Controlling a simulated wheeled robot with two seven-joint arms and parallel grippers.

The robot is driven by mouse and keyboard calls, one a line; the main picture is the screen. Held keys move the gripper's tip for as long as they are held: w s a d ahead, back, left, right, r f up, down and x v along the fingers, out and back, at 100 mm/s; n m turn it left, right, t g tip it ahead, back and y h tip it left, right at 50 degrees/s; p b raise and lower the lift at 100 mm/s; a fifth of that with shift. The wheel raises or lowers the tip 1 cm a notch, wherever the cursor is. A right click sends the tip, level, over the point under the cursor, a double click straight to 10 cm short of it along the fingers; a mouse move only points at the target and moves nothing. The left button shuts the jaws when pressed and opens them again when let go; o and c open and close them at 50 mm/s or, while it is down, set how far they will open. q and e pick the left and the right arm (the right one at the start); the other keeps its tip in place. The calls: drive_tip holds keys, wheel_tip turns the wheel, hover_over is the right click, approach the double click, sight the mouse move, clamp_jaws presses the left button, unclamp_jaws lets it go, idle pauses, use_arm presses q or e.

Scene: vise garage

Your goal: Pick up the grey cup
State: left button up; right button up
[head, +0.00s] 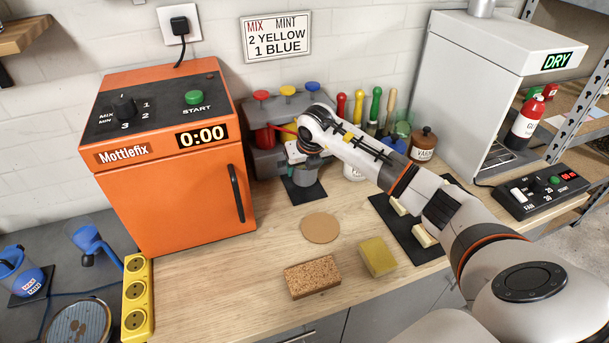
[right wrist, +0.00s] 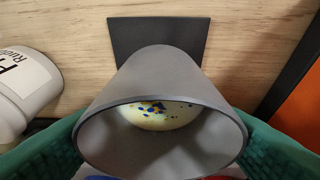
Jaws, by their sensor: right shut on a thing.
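The grey cup (right wrist: 162,78) fills the middle of the right wrist view, its wide mouth toward the camera. Inside it is a pale yellow mass with blue and darker yellow specks. A dark square pad (right wrist: 125,38) shows behind the cup; it also shows in the head view (head: 303,190). My right gripper (head: 298,154) is over this pad, in front of the paint dispenser. Its green fingers lie on both sides of the cup, and it is shut on the cup. In the head view, my arm and gripper mostly hide the cup. My left gripper is not in view.
The orange Mottlefix machine (head: 180,200) stands left, its door closed. The dispenser (head: 268,160) is behind the gripper. A white jar (head: 354,172) stands close on the right. A cork disc (head: 320,228), brown block (head: 312,278) and yellow sponge (head: 379,257) lie in front.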

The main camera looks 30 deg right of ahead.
wheel_tip(320, 180, up, 3)
drive_tip(key=shift+b, duration=0.45)
drive_tip(key=s+a+b, duration=0.2)
drive_tip(key=s+a, duration=0.1)
drive_tip(key=s, duration=0.6)
drive_tip(key=s+a+b, duration=0.3)
drive_tip(key=s+a, duration=0.1)
drive_tip(key=s, duration=0.4)
drive_tip(key=shift+s+a, duration=0.15)
drive_tip(key=shift+s, duration=0.25)
idle(2.3)
